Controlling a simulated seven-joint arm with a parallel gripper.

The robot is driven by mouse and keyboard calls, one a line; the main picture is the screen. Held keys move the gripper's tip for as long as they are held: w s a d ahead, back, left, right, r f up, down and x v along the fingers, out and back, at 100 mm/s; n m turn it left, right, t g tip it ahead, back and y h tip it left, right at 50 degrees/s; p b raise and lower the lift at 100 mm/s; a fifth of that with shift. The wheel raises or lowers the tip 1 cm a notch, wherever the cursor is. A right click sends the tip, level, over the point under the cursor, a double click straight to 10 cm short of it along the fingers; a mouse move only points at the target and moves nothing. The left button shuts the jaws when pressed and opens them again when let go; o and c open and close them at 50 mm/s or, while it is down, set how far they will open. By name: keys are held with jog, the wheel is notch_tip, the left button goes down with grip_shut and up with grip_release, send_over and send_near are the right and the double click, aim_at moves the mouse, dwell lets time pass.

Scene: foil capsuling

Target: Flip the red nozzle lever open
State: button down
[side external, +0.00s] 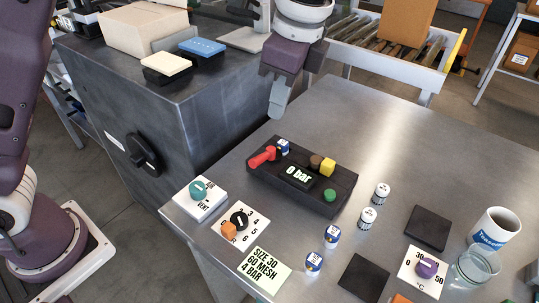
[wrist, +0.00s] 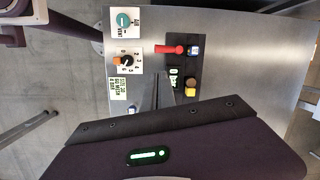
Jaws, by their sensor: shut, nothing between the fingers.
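The red nozzle lever (side external: 262,157) sits at the left end of a black panel (side external: 328,208) on the metal table. It also shows in the wrist view (wrist: 171,49), lying across the panel with its free end over the panel's edge. A small blue-and-white capped piece (side external: 283,146) is at the lever's inner end. A display on the panel reads "0 bar" (side external: 298,176). My gripper (side external: 277,103) is above and behind the panel, apart from the lever, fingers pointing down. Its fingers (wrist: 164,90) are together and empty.
A teal AIR/VENT knob (side external: 198,190) and a numbered dial (side external: 239,219) stand left of the panel. Small labelled jars (side external: 382,192), dark square pads (side external: 428,228), a mug (side external: 494,229) and a glass (side external: 474,267) stand to the right. The table behind the panel is clear.

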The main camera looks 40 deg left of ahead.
aim_at(265, 158)
jog(key=w+d+f+m, duration=0.1)
jog(key=d+f+m, duration=0.1)
jog(key=d+f, duration=0.2)
jog(key=shift+w+f+m+g+y, duration=0.2)
jog(key=shift+f+m+g+y, duration=0.1)
jog(key=shift+y, duration=0.1)
jog(key=a+f, duration=0.6)
jog(key=f, duration=0.4)
jog(key=shift+s+a+f, duration=0.15)
jog(key=shift+a, duration=0.25)
jog(key=shift+a, duration=0.1)
